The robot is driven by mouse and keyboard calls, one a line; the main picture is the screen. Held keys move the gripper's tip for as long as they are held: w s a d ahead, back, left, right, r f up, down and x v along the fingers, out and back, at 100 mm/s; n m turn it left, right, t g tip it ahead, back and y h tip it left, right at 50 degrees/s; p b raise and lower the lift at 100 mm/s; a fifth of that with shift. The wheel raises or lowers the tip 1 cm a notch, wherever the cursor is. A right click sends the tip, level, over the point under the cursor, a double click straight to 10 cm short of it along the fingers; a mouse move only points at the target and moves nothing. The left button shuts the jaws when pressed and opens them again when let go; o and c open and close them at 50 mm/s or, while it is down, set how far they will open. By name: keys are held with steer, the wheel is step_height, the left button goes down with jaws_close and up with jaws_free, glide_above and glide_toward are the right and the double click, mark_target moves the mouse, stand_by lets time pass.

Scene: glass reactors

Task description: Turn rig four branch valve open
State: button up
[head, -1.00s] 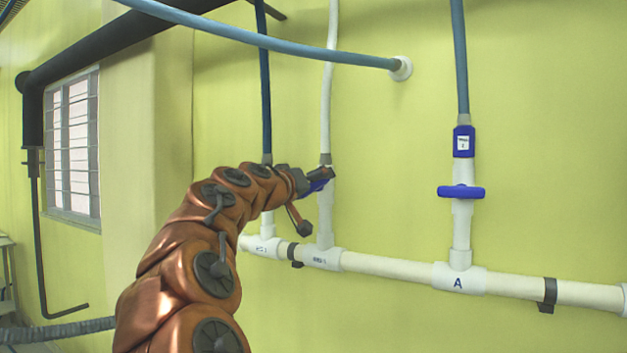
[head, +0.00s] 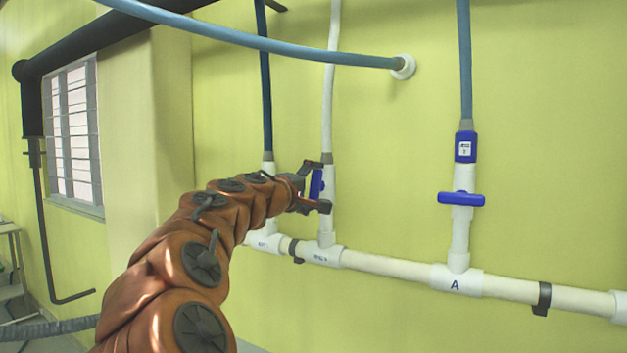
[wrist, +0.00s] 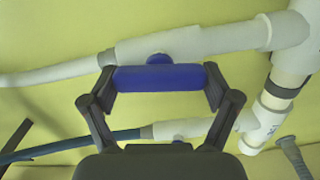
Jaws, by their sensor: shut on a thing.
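The blue valve handle (head: 317,184) sits on the middle white branch pipe (head: 327,215) in the head view and now stands upright, in line with the pipe. It also shows in the wrist view as a blue bar (wrist: 160,78) between the fingers. My gripper (head: 318,185) is shut on this handle, with one finger at each end, as the wrist view shows (wrist: 160,88). The small label on the tee (head: 322,256) below this branch is too small to read for sure.
A second branch on the right has a blue handle (head: 461,199) lying crosswise, above a tee marked A (head: 457,279). A white horizontal pipe (head: 395,266) runs along the wall. A blue hose (head: 260,42) crosses above my arm. A barred window (head: 75,135) is at left.

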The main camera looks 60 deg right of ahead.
steer(key=shift+n, duration=0.5)
steer(key=o, duration=0.9)
steer(key=a, duration=1.2)
steer(key=shift+s, duration=0.25)
steer(key=shift+f, duration=0.1)
